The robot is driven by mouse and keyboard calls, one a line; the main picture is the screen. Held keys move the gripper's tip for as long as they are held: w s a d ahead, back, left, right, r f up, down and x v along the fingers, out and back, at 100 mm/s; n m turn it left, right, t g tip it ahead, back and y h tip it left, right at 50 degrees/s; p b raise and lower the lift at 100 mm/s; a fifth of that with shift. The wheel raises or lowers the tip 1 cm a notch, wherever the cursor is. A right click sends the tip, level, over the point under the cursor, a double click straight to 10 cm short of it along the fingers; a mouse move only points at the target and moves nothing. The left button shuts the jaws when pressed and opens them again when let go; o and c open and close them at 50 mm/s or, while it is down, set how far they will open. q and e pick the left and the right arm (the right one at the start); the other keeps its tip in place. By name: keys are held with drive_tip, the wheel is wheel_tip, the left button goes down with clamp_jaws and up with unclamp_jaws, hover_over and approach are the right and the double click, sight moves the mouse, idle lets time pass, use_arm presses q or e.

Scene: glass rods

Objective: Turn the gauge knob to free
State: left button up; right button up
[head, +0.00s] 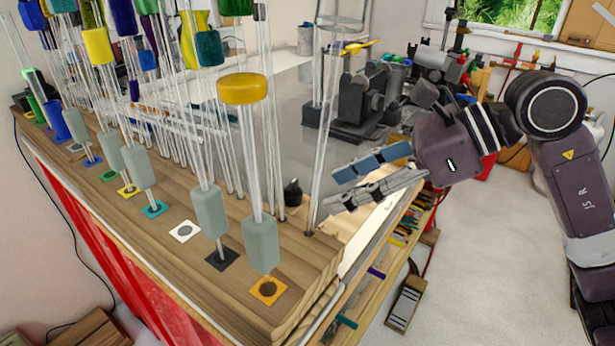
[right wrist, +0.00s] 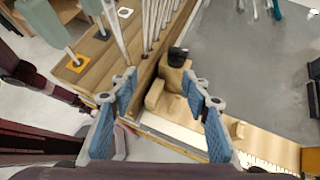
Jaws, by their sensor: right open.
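The gauge knob (head: 292,192) is small and black, at the near edge of the grey worktop just behind the wooden rod rack. In the right wrist view the knob (right wrist: 177,56) sits atop a tan wooden block (right wrist: 172,80). My right gripper (head: 332,190) comes in from the right, open and empty, beside the knob and apart from it. In the right wrist view its two blue-padded fingers (right wrist: 160,88) stand wide apart, with the knob beyond and between the tips. The knob's markings are too small to read. My left gripper is out of view.
The wooden rack (head: 320,258) holds several upright glass rods with coloured collars, close to the knob. One tall clear rod (head: 323,150) rises between knob and gripper in the head view. Dark machinery (head: 350,110) stands farther back. The grey worktop (right wrist: 250,60) is mostly clear.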

sight(295, 185)
drive_tip(key=w+a+p, duration=0.1)
drive_tip(key=a, duration=0.1)
drive_tip(key=w+a+f+m+t+y+p, duration=0.1)
drive_tip(key=p, duration=0.1)
drive_tip(key=w+a+f+t+y+p, duration=0.1)
drive_tip(key=w+a+p, duration=0.1)
drive_tip(key=shift+a+f+m, duration=0.2)
drive_tip(key=shift+a+m, duration=0.1)
use_arm(q)
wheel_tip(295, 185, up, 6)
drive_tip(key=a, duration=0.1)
drive_tip(key=shift+p, duration=0.3)
use_arm(e)
drive_tip(key=shift+w+a+f+t, duration=0.3)
drive_tip(key=shift+a+f, duration=0.15)
drive_tip(key=shift+a, duration=0.1)
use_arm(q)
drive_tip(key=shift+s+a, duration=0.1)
